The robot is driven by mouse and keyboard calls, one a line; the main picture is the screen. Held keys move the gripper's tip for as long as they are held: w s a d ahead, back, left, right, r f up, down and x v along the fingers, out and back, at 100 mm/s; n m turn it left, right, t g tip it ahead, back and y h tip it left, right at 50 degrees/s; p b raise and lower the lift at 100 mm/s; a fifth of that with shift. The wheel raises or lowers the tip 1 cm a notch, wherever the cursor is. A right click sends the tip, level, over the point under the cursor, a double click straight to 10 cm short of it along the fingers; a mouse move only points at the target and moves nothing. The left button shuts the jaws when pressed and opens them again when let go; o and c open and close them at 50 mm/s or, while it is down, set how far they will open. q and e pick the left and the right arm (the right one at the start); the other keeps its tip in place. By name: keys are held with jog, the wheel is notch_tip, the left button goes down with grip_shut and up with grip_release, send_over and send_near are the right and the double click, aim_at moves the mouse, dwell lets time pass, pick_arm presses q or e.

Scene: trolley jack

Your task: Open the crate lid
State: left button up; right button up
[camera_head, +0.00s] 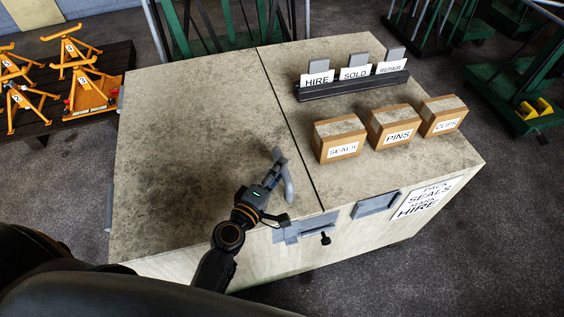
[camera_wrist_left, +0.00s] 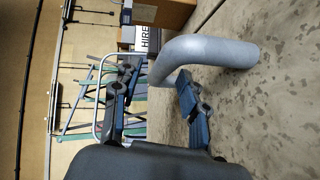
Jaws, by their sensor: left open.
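The crate (camera_head: 140,130) is a large pale, stained box, with a dark seam dividing its top into left and right parts. The left part, the lid (camera_head: 190,90), lies flat and closed. A grey curved handle (camera_head: 287,188) rises from the lid near its front right corner; it shows large in the left wrist view (camera_wrist_left: 215,52). My left gripper (camera_head: 266,188) is open at this handle. In the wrist view its two fingers (camera_wrist_left: 155,100) stand either side of the handle's near end; I cannot tell whether they touch it. A grey latch plate (camera_head: 300,231) with a black knob is on the front below.
On the crate's right part stand boxes marked SEALS (camera_head: 340,150), PINS (camera_head: 397,136) and CLIPS (camera_head: 445,124), and a dark card rack (camera_head: 352,87). Orange jacks (camera_head: 90,92) sit on a dark pallet at left. Green frames (camera_head: 215,20) stand behind. The lid's top is otherwise clear.

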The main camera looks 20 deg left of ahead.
pick_arm(q)
jog(key=shift+x, duration=1.35)
grip_shut()
